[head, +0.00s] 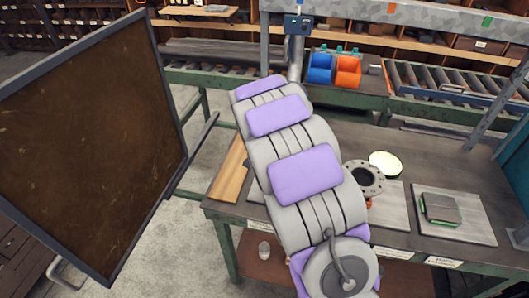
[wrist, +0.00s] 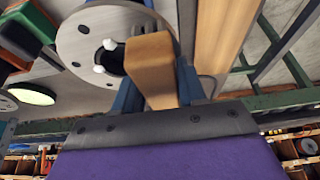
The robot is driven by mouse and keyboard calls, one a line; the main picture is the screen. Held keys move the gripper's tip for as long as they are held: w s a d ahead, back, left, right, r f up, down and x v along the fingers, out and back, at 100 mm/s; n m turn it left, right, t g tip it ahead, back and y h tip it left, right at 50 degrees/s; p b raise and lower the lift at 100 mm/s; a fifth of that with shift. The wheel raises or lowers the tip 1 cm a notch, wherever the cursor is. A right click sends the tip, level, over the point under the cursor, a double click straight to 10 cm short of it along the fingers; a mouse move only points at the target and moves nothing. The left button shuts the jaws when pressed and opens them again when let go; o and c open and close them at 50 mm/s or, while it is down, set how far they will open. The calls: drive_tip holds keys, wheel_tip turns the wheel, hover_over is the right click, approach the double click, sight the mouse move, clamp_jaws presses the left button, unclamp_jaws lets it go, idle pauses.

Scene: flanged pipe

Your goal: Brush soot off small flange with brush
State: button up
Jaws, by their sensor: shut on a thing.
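The small flange (head: 363,178) is a grey ring with bolt holes and a dark centre, on the bench just right of my arm. It fills the upper left of the wrist view (wrist: 84,30). My gripper (wrist: 158,88) is shut on a light wooden block, seemingly the brush (wrist: 150,62), between its blue fingers. The block overlaps the flange's right side in the wrist view; I cannot tell whether they touch. Small white tips show by the flange's hole. The bristles are not clearly visible, nor is any soot. My arm hides my gripper in the head view.
A pale round disc (head: 385,163) lies behind the flange. A green and grey block (head: 440,208) sits on a plate to the right. A wooden board (head: 231,172) lies left of my arm. Blue (head: 320,68) and orange (head: 348,71) bins stand at the back. A dark framed panel (head: 90,145) stands left.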

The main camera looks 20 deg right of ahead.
drive_tip(key=shift+s+d+p, duration=0.1)
drive_tip(key=shift+s+d, duration=0.35)
drive_tip(key=shift+d, duration=0.25)
drive_tip(key=shift+s+d+p, duration=0.15)
drive_tip(key=shift+s+d, duration=0.35)
drive_tip(key=shift+d, duration=0.25)
drive_tip(key=shift+s+d+p, duration=0.1)
drive_tip(key=shift+s+d, duration=0.35)
drive_tip(key=shift+d, duration=0.25)
drive_tip(key=shift+r, duration=0.1)
wheel_tip(320, 180, up, 7)
drive_tip(key=p, duration=0.2)
